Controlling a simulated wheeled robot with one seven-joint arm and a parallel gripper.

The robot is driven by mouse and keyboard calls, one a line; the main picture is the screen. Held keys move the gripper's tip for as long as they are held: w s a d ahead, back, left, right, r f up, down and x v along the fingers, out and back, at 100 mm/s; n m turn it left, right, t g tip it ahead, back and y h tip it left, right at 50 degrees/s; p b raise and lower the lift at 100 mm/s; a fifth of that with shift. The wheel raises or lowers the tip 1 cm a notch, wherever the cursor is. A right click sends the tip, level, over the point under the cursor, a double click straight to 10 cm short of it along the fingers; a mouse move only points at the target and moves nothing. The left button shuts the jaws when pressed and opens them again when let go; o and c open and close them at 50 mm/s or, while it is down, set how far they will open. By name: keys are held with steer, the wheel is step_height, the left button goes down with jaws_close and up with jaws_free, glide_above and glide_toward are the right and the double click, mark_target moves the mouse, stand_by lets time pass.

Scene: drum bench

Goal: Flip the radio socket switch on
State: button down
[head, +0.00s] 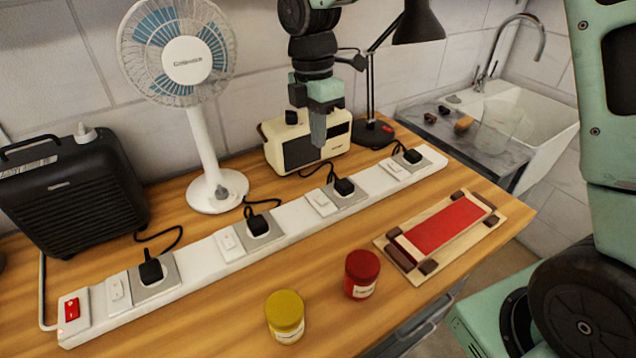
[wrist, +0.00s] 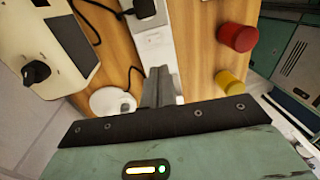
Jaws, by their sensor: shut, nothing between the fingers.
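The white socket strip (head: 290,222) runs diagonally along the wooden bench. The cream and black radio (head: 305,143) stands behind it, and its cord leads to a black plug (head: 343,187). The radio socket switch (head: 320,202) is a white rocker just left of that plug; its on or off position is too small to tell. The wrist view shows the switch (wrist: 154,38) beyond my fingertips. My gripper (head: 318,143) is shut and empty, pointing down in front of the radio, above the strip and touching nothing. The fingers also show in the wrist view (wrist: 160,75).
A fan (head: 200,120), a black appliance (head: 75,190) and a desk lamp (head: 372,130) stand behind the strip. A red jar (head: 362,274), a yellow jar (head: 285,316) and a red-topped board (head: 445,228) are in front. Other switches and plugs line the strip.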

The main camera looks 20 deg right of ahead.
mark_target(324, 202)
steer(key=shift+w+d, duration=0.1)
steer(key=shift+w, duration=0.1)
steer(key=f+p, duration=0.1)
steer(key=f, duration=0.3)
steer(key=s+f, duration=0.1)
steer(key=f, duration=0.4)
steer(key=f+p, duration=0.1)
steer(key=f, duration=0.4)
steer(key=shift+s+d+p, duration=0.15)
steer(key=shift+s+p, duration=0.2)
steer(key=shift+s, duration=0.05)
steer(key=shift+s+f, duration=0.15)
steer(key=shift+f, duration=0.1)
